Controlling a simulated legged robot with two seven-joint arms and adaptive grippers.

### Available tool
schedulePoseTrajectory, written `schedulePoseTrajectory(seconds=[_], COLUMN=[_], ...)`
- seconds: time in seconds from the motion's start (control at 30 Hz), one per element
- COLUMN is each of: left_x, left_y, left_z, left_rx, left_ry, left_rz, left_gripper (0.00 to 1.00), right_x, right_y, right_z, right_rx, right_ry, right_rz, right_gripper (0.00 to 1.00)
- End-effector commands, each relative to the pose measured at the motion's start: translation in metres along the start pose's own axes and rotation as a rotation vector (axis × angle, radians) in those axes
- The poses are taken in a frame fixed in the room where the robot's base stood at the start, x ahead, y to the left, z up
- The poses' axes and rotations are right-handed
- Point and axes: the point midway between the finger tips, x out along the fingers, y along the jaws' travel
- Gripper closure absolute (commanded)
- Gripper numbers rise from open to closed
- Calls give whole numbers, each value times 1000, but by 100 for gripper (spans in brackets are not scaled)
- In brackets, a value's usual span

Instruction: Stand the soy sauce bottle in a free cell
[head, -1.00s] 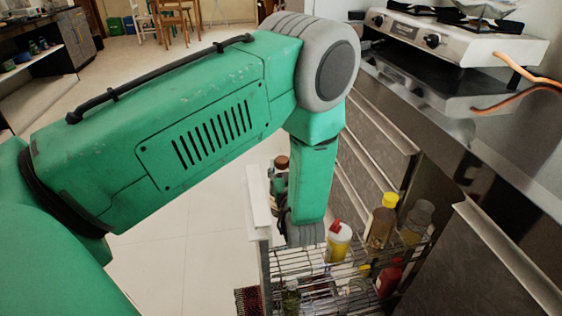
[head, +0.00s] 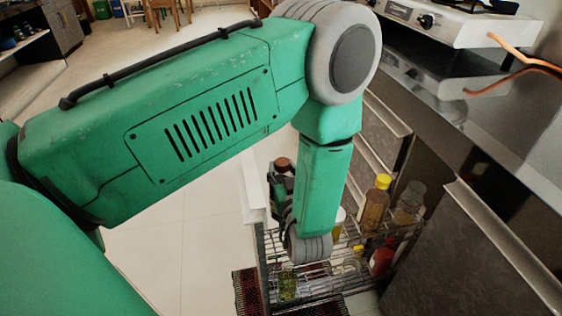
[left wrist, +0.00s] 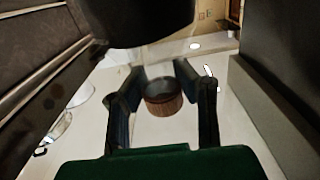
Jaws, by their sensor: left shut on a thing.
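My left gripper (head: 278,188) is partly hidden behind my own wrist in the head view, at the left side of the wire rack. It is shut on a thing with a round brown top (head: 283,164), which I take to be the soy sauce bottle. In the left wrist view this brown, dark-topped round part (left wrist: 163,97) sits between the two fingers (left wrist: 161,90). The rest of the bottle is hidden, so I cannot tell its tilt. The wire rack (head: 325,283) is pulled out from the cabinet. My right gripper is not in view.
In the rack stand a yellow-capped bottle (head: 376,204), a clear bottle (head: 410,203), a red bottle (head: 382,260) and a greenish jar (head: 287,285). My forearm hides part of the rack. A dark red woven mat (head: 247,290) lies beside it. Cabinet fronts and counter bound the right.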

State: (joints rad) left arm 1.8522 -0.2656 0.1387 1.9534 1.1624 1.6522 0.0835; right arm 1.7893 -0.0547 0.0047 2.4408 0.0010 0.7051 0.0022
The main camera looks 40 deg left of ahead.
Motion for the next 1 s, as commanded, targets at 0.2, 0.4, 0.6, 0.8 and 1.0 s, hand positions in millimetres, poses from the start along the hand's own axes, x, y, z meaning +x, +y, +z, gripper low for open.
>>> schedulePoseTrajectory(seconds=[0.2, 0.4, 0.6, 0.8, 1.0], left_x=[-17, -32, -47, -61, -69], left_y=[0, 0, 0, 0, 0], left_z=[-1, 0, 0, 0, 9], left_rx=[0, -1, 0, 0, 0], left_ry=[2, 1, 1, 2, 1], left_rz=[1, 1, 0, 0, 0], left_gripper=[100, 100, 100, 100, 100], right_x=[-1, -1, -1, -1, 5], right_y=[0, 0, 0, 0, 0], right_z=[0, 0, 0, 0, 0], right_rx=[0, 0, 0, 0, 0], right_ry=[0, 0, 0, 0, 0], right_rz=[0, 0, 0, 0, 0], right_gripper=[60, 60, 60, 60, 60])
